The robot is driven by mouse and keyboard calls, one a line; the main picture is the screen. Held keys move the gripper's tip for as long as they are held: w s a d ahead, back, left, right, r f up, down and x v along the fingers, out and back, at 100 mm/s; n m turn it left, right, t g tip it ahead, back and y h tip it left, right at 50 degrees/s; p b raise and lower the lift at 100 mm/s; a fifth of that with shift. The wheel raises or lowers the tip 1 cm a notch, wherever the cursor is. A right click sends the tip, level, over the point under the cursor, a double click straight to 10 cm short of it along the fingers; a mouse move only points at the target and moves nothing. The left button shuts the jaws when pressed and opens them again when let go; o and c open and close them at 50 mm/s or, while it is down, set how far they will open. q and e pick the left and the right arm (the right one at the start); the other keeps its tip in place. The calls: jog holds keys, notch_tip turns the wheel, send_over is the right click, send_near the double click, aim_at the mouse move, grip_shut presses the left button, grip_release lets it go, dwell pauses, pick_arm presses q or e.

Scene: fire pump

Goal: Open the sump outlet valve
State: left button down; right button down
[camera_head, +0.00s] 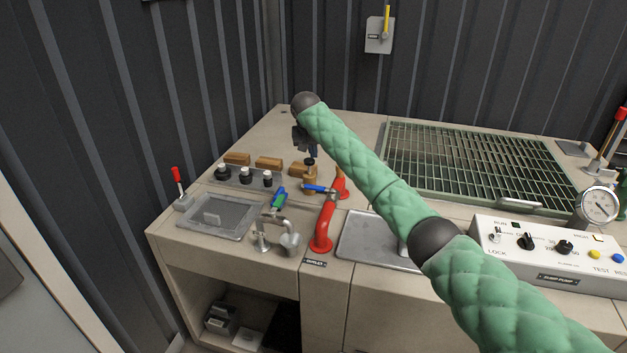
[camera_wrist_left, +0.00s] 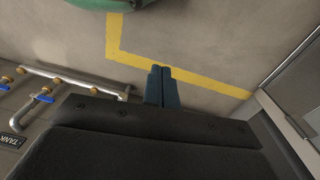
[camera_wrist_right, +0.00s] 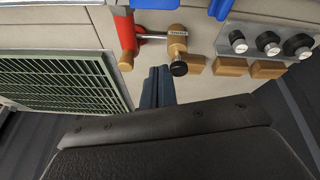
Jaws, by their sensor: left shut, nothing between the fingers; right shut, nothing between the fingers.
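A red pipe (camera_head: 326,222) rises from the bench above a small dark label (camera_head: 315,263) that seems to read OUTLET. A blue lever (camera_head: 318,188) sits by its upper end, next to a brass fitting (camera_head: 309,178) with a black knob. My right gripper (camera_head: 313,153) is shut and empty, just behind and above the brass fitting. In the right wrist view its fingers (camera_wrist_right: 158,72) are close beside the brass fitting (camera_wrist_right: 177,45), with the red pipe (camera_wrist_right: 126,38) to the left. My left gripper (camera_wrist_left: 162,72) is shut and empty over the floor, outside the head view.
A green grating (camera_head: 475,165) lies behind my right arm. Black knobs (camera_head: 245,176), wooden blocks (camera_head: 268,163), a metal tap (camera_head: 272,225) and a grey tray (camera_head: 205,216) are left of the red pipe. A control box (camera_head: 550,255) stands right. Pipes (camera_wrist_left: 75,80) show left of my left gripper.

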aim_at(319, 188)
pick_arm(q)
jog(key=shift+w+d+f+t, duration=0.15)
jog(key=shift+w+t, duration=0.45)
jog(key=shift+w, duration=0.1)
pick_arm(e)
jog(key=m, duration=0.1)
jog(key=f+m, duration=0.1)
jog(key=m, duration=0.1)
jog(key=shift+s+d+f+g, duration=0.1)
jog(key=shift+d+g, duration=0.05)
jog(key=shift+g, duration=0.15)
